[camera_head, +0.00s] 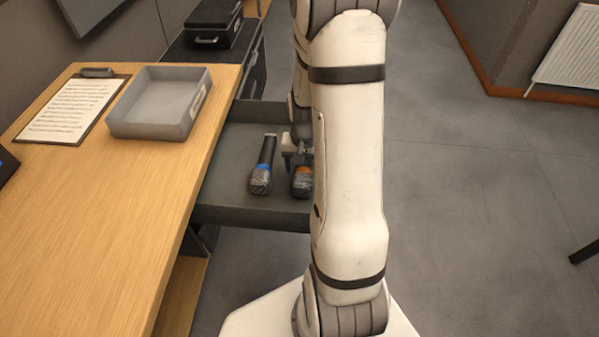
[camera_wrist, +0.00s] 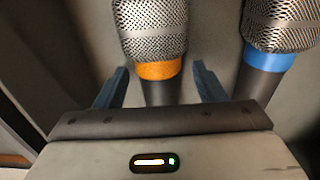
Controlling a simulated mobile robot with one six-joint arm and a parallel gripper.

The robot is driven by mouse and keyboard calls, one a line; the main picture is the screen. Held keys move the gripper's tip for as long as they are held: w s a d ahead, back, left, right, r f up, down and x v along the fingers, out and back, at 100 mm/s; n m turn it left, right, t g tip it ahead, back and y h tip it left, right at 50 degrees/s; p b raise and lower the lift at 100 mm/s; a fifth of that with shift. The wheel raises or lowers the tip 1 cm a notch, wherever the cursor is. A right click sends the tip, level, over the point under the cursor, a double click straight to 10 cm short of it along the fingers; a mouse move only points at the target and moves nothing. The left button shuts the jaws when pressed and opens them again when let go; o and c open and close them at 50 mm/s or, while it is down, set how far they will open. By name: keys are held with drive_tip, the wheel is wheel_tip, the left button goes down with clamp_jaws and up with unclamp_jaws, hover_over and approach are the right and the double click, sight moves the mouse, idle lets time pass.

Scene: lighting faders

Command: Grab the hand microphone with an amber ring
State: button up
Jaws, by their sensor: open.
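The hand microphone with an amber ring (camera_wrist: 160,71) lies in the open drawer, its mesh head toward the top of the wrist view. It also shows in the head view (camera_head: 303,180), partly hidden behind my arm. My gripper (camera_wrist: 160,80) is open, with one finger on each side of the microphone's dark body just below the amber ring.
The grey drawer (camera_head: 235,212) stands open from the wooden desk (camera_head: 110,220). A grey tray (camera_head: 150,128) and a clipboard (camera_head: 72,108) lie on the desk. A black case (camera_head: 213,22) stands behind. The floor at right is mostly clear.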

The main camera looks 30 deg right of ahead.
drive_tip(key=shift+f, duration=0.45)
drive_tip(key=c, duration=1.2)
